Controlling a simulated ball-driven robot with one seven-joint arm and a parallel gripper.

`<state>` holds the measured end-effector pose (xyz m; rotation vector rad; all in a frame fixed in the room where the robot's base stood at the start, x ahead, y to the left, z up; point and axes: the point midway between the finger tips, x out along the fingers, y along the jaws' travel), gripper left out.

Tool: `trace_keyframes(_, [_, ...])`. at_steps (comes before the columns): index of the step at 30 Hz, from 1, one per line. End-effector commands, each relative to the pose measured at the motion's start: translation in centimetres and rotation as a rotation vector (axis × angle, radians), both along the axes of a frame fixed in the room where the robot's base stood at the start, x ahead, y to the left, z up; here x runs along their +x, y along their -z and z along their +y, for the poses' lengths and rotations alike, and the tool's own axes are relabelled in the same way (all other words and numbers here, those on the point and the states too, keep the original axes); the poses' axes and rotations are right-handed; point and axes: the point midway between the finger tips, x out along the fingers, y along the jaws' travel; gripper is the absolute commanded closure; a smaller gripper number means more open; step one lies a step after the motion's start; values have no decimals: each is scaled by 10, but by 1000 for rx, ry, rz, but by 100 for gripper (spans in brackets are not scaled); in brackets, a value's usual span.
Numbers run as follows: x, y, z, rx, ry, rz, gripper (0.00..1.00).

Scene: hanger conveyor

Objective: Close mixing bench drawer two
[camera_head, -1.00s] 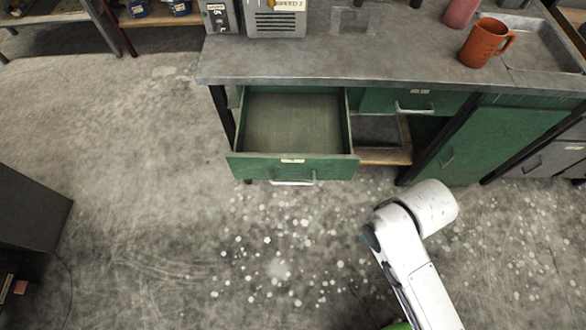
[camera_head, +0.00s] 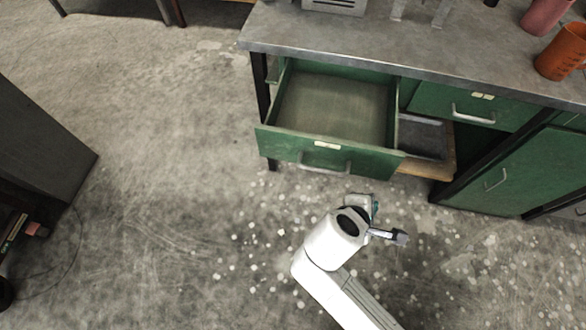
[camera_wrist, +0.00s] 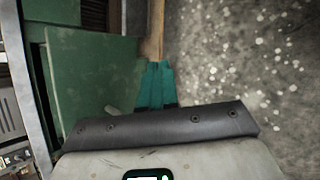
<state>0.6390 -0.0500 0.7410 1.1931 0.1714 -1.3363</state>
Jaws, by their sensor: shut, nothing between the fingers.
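The mixing bench has one green drawer (camera_head: 285,141) pulled well out on the left in the head view. It looks empty, with a pale label and a metal handle (camera_head: 325,166) on its front. My gripper (camera_head: 375,204) is just below and in front of the drawer's right front corner, not visibly touching it. In the wrist view the teal fingers (camera_wrist: 157,84) are closed together and hold nothing. Green bench panels (camera_wrist: 92,75) fill the left of that view; which panels they are I cannot tell for sure.
A second drawer (camera_head: 450,104) to the right is shut. Below it are an open wooden shelf (camera_head: 430,166) and a shut green cabinet door (camera_head: 500,180). Orange and red mugs (camera_head: 562,52) stand on the bench top. A dark cabinet (camera_head: 45,150) stands at left; the speckled floor between is free.

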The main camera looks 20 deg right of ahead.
Motion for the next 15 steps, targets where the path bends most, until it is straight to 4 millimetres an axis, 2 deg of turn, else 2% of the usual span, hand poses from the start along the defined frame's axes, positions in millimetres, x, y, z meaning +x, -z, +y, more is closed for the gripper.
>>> trace_keyframes(1, [15,17,21,-119,-135,24,100])
trace_keyframes(5, [45,18,79,-470,-456,81,100])
trace_keyframes(6, [50,18,100,-576,-541,94,100])
trace_keyframes(9, [57,15,149,-817,-709,118,100])
trace_keyframes(12, [57,12,186,-997,-812,128,100])
trace_keyframes(15, [55,8,208,-1102,-862,133,100])
